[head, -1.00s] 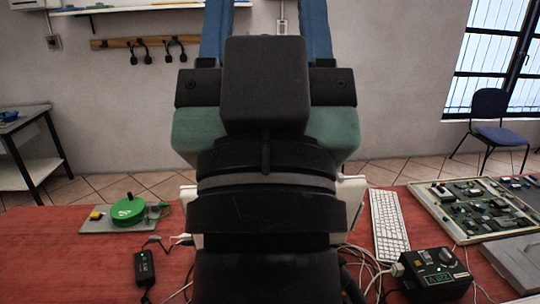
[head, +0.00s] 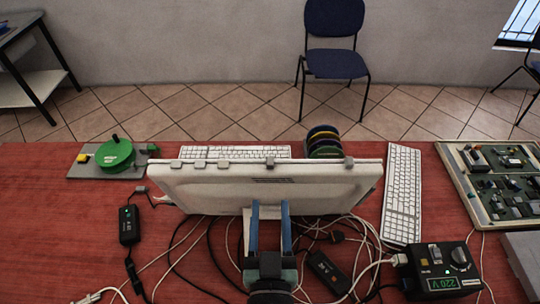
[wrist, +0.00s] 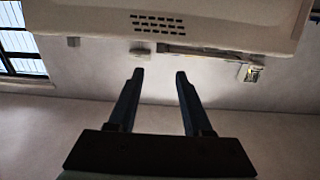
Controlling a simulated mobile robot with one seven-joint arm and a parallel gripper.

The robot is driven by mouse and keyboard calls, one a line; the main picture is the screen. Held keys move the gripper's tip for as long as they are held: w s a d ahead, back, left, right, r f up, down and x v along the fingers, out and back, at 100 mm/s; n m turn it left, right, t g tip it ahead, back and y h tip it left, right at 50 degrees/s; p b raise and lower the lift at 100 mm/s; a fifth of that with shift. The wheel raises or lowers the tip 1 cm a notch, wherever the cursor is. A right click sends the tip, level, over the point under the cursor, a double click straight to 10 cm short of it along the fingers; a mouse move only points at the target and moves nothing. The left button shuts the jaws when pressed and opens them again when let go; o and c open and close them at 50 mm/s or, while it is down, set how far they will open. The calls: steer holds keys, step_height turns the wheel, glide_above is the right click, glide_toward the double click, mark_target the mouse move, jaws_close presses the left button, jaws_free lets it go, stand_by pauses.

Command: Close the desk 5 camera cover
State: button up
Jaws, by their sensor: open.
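The monitor (head: 310,180) stands on the desk, its white back towards me. Small grey blocks sit along its top edge: several at the left (head: 200,164), one near the middle (head: 270,162) and one at the right (head: 348,162). I cannot tell which is the camera cover. In the wrist view the monitor (wrist: 220,14) is at the top, with a vent grid, a thin rail (wrist: 195,50), a grey block (wrist: 140,48) and a small block with a yellow patch (wrist: 252,73). My gripper (head: 270,204) is open and empty, also in the wrist view (wrist: 159,75); contact is unclear.
Cables and a black adapter (head: 327,272) lie around the monitor's foot. A keyboard (head: 402,190), a 220 V box (head: 440,268) and a parts board (head: 505,180) are at the right. A green disc (head: 115,155) and a black box (head: 129,225) are at the left.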

mark_target(270, 162)
steer(key=w+p, duration=0.2)
steer(key=w, duration=1)
steer(key=shift+w, duration=0.2)
jaws_close()
stand_by(1.0)
